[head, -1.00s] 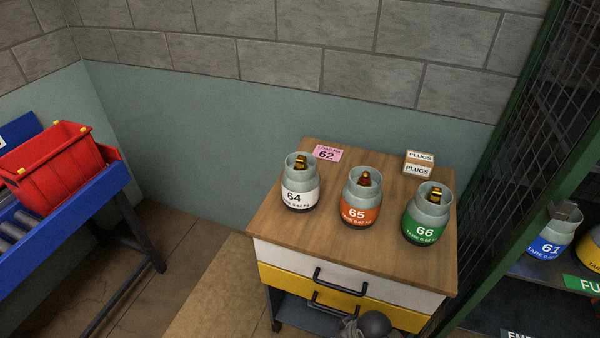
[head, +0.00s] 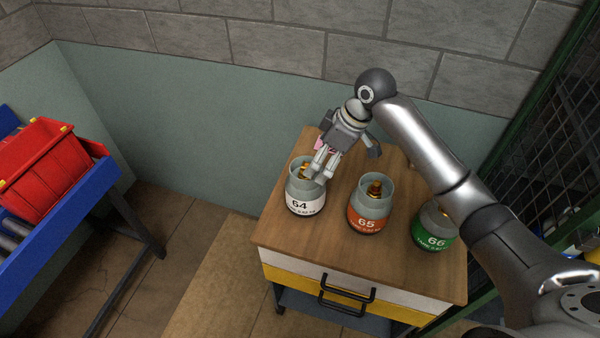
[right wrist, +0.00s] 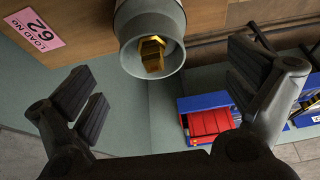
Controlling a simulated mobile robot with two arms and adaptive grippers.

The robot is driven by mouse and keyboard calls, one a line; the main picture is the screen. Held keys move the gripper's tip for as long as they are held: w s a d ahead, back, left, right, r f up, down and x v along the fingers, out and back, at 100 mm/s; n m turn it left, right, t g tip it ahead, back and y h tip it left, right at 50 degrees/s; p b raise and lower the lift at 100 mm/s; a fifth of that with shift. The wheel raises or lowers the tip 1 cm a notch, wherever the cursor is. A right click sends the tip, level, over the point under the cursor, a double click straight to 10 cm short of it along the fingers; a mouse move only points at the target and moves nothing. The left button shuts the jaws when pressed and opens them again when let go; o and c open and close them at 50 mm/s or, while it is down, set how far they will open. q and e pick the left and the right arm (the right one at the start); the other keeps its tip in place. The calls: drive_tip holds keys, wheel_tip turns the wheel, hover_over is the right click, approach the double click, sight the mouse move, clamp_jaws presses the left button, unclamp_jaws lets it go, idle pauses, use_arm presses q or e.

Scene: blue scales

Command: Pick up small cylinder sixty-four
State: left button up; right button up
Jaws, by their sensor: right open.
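Small cylinder 64 (head: 304,205) stands upright at the left of the wooden cart top (head: 330,228), grey with a white label and a brass valve inside its collar. My right gripper (head: 318,168) is at its upper right side, open, and partly covers the collar. In the right wrist view, the grey collar and brass valve of a cylinder (right wrist: 152,45) appear between the spread fingers (right wrist: 168,88), towards the top of the picture. I cannot tell whether the fingers touch it. My left gripper is not in view.
Cylinder 65 (head: 367,215), orange-labelled, stands close to the right of 64. Cylinder 66 (head: 433,238), green-labelled, is partly behind my right arm. A pink load card (right wrist: 34,30) lies behind 64. A red bin (head: 45,170) sits on a blue bench at left.

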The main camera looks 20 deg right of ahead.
sight(306, 185)
drive_tip(key=shift+w+d+r, duration=0.25)
drive_tip(key=shift+w+r, duration=0.4)
drive_tip(key=shift+r, duration=0.1)
drive_tip(key=shift+w+r, duration=0.1)
drive_tip(key=shift+w, duration=0.15)
drive_tip(key=x, duration=0.1)
drive_tip(key=p+x, duration=0.1)
drive_tip(key=x, duration=0.2)
drive_tip(key=shift+s+a, duration=0.2)
drive_tip(key=shift+s, duration=0.1)
drive_tip(key=shift+w+f+p, duration=0.1)
drive_tip(key=shift+f+p, duration=0.2)
drive_tip(key=shift+w+a+f+p, duration=0.15)
drive_tip(key=shift+a+f+p, duration=0.05)
drive_tip(key=shift+f+p, duration=0.1)
drive_tip(key=p+x, duration=0.1)
drive_tip(key=x, duration=0.2)
drive_tip(key=shift+a+f+p, duration=0.1)
drive_tip(key=shift+f+p, duration=0.1)
drive_tip(key=shift+p, duration=0.2)
drive_tip(key=shift+w+a+f, duration=0.15)
drive_tip(key=shift+w+f, duration=0.05)
drive_tip(key=shift+f, duration=0.4)
drive_tip(key=c, duration=2.1)
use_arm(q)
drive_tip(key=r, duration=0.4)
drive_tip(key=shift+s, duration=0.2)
use_arm(e)
drive_tip(key=shift+w+r, duration=0.1)
drive_tip(key=shift+r, duration=0.05)
